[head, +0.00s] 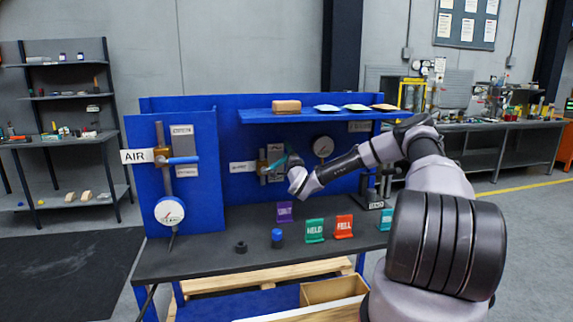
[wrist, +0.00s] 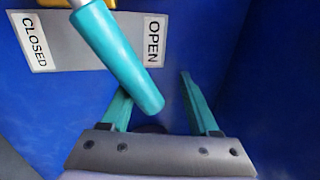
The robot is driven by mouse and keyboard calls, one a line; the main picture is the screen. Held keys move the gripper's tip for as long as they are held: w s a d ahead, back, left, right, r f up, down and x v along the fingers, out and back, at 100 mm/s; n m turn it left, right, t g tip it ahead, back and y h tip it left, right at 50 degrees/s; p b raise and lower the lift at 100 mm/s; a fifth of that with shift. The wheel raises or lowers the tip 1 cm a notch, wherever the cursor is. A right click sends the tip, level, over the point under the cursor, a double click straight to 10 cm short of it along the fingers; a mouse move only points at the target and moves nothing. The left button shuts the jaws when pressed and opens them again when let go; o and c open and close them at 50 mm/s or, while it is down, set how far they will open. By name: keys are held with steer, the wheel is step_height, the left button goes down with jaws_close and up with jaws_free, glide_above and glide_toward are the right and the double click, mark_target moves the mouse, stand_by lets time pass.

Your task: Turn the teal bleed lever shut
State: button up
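The teal bleed lever (wrist: 122,58) shows large in the wrist view, slanting down and right from its pivot at the top. It passes over the OPEN side of a grey plate (wrist: 92,50) marked CLOSED at left and OPEN at right. My gripper (wrist: 170,95) is open, with two thin teal fingers. The lever's free end lies between my camera and the left finger, hiding that fingertip, and reaches into the gap between the fingers. Contact cannot be told. In the head view my gripper (head: 291,163) is beside the brass valve (head: 262,166), and my arm hides part of it.
A blue shelf (head: 310,115) with several items hangs above my gripper. A gauge (head: 323,147) is right of the valve. A separate blue-handled valve (head: 163,157) marked AIR stands left. Coloured signs (head: 315,231) and small parts stand on the dark bench top (head: 200,258).

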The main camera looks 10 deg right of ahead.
steer(key=shift+r, duration=1.75)
steer(key=d+r+v, duration=0.1)
steer(key=d+v, duration=0.1)
steer(key=v, duration=1)
steer(key=shift+s, duration=0.2)
steer(key=shift+d, duration=0.15)
